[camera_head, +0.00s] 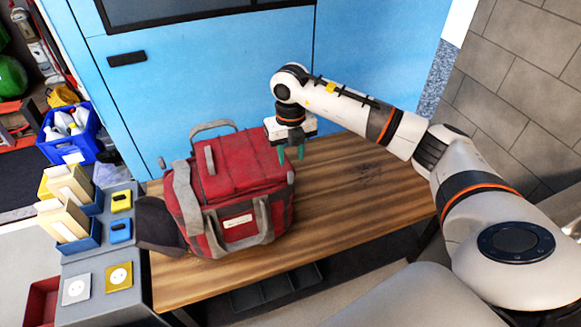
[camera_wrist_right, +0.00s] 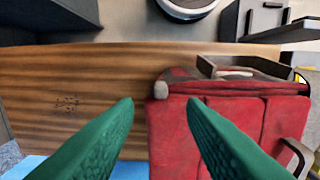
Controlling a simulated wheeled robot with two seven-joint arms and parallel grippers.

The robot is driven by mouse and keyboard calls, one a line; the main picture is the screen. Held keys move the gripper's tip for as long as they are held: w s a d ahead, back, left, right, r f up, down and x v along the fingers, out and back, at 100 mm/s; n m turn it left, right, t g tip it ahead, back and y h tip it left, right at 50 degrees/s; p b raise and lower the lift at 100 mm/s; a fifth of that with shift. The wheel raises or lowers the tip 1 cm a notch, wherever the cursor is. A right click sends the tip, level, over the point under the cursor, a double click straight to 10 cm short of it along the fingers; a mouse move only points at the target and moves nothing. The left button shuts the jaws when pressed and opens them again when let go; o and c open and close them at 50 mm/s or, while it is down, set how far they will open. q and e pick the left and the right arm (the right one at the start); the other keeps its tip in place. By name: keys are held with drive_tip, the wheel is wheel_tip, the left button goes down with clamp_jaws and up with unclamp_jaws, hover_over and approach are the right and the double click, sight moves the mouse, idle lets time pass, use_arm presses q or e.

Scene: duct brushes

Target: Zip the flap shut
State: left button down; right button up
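A red bag (camera_head: 235,172) with grey straps stands on the wooden table. Its red top also shows in the wrist view (camera_wrist_right: 262,125). A dark grey piece (camera_head: 160,226) lies against the bag's left side; I cannot tell whether it is the flap. A small grey tab (camera_wrist_right: 161,90) sits at the bag's edge in the wrist view; I cannot tell if it is the zip pull. My right gripper (camera_head: 291,153) is open and empty, pointing down by the bag's right rear edge. In the wrist view its green fingers (camera_wrist_right: 160,106) are wide apart. My left gripper is not in view.
The wooden table (camera_head: 345,198) is bare right of the bag. A blue wall panel (camera_head: 220,80) stands close behind. At left a grey surface holds small boxes (camera_head: 65,190) and sockets (camera_head: 118,277); a blue crate (camera_head: 70,132) of bottles stands beyond.

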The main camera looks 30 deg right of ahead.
sight(290, 172)
wheel_tip(290, 172, down, 7)
drive_tip(key=shift+r+p, duration=0.2)
drive_tip(key=shift+p, duration=0.45)
clamp_jaws()
